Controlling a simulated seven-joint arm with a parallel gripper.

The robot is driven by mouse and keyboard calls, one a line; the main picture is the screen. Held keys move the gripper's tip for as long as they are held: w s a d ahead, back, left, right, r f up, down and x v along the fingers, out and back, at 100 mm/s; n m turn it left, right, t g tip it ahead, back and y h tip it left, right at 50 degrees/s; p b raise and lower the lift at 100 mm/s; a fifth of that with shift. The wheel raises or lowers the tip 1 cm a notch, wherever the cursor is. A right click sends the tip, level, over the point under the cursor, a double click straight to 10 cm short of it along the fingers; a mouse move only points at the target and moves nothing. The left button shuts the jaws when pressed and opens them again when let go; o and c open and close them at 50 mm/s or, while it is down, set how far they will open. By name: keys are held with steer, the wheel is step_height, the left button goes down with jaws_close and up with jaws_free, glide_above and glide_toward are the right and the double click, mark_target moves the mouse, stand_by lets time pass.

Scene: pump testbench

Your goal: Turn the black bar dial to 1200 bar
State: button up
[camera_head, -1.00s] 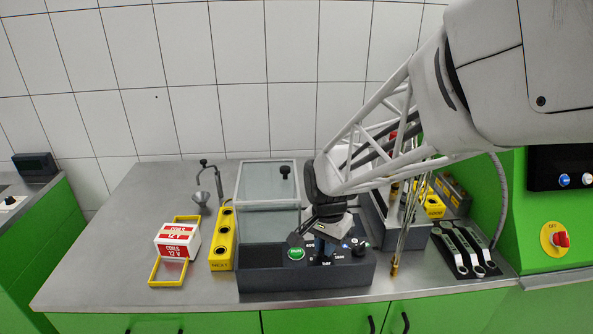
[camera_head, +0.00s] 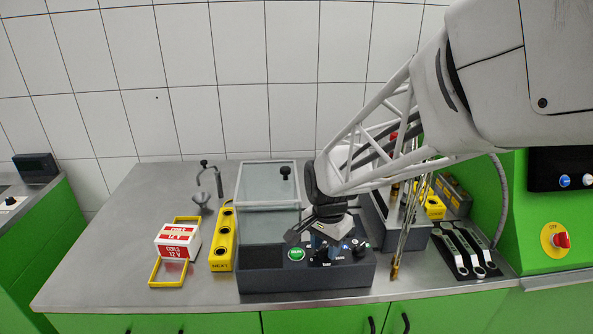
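The dark grey testbench panel (camera_head: 262,280) stands at the front of the steel worktop. The black bar dial (camera_head: 323,254) is on its sloped top, largely covered by my gripper. Printed marks "0", "bar" and "1200" show around it; its pointer direction is too small and hidden to read. My gripper (camera_head: 325,243) points down from above, right over the dial. Its fingertips are small and dark against the panel, so I cannot tell their opening or whether they touch the dial.
A green button (camera_head: 296,254) is left of the dial and a black knob (camera_head: 361,247) right of it. A clear-lidded box (camera_head: 268,187) rises behind. A yellow block (camera_head: 221,240) stands left; wrenches (camera_head: 465,249) lie right.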

mark_target(326, 248)
steer(key=shift+r, duration=3.9)
steer(key=s+d+r+n+t, duration=0.1)
steer(key=s+d+n, duration=0.3)
steer(key=s, duration=0.6)
steer(key=s+d+r+n+t, duration=0.1)
steer(key=s+d+r+n, duration=0.2)
steer(key=s, duration=0.7)
steer(key=shift+d+n+t, duration=0.3)
steer(key=shift+d+n, duration=0.05)
steer(key=shift+n, duration=0.55)
steer(key=shift+w, duration=0.1)
